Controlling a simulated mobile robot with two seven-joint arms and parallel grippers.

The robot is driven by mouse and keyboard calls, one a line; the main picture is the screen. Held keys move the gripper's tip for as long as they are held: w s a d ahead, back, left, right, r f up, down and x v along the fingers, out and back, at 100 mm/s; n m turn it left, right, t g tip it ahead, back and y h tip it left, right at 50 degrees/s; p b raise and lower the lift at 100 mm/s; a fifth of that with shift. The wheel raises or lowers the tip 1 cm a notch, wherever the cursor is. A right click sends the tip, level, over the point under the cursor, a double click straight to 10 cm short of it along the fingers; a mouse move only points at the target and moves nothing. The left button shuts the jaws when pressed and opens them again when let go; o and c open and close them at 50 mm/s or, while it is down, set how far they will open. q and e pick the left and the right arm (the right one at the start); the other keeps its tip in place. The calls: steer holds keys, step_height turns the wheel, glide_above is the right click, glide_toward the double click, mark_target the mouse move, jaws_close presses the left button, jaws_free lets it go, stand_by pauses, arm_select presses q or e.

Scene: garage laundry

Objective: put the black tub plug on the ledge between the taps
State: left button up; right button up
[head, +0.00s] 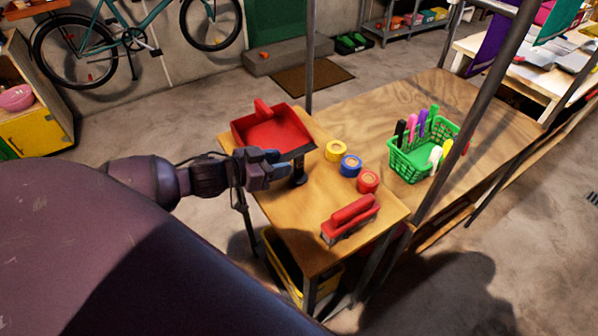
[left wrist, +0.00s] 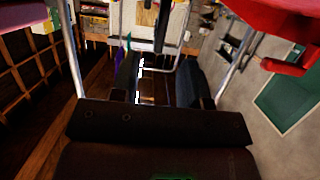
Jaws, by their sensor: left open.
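I see no black tub plug, ledge or taps in either view. My left gripper (head: 290,172) is open beside the red dustpan (head: 272,130), over the left edge of a small wooden table (head: 300,245). In the left wrist view, the two dark fingers of the gripper (left wrist: 157,85) stand apart with nothing held between them. I cannot tell whether the gripper touches the dustpan. My right gripper is not in view.
Yellow (head: 336,151), blue (head: 351,166) and red (head: 368,181) rolls lie near a red-handled brush (head: 350,217). A green basket (head: 411,165) of coloured items stands on the wooden top behind. Metal posts (head: 472,118) rise around it. A bicycle (head: 130,38) hangs at the back.

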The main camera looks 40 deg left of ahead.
mark_target(295, 158)
arm_select(q)
steer(key=w, duration=0.1)
steer(key=w+d, duration=0.1)
steer(key=w, duration=0.1)
steer(key=shift+w+d+f, duration=0.1)
steer(key=shift+w+d, duration=0.15)
steer(key=shift+d, duration=0.05)
steer(key=shift+w+d+f, duration=0.25)
steer(key=shift+w, duration=0.35)
jaws_close()
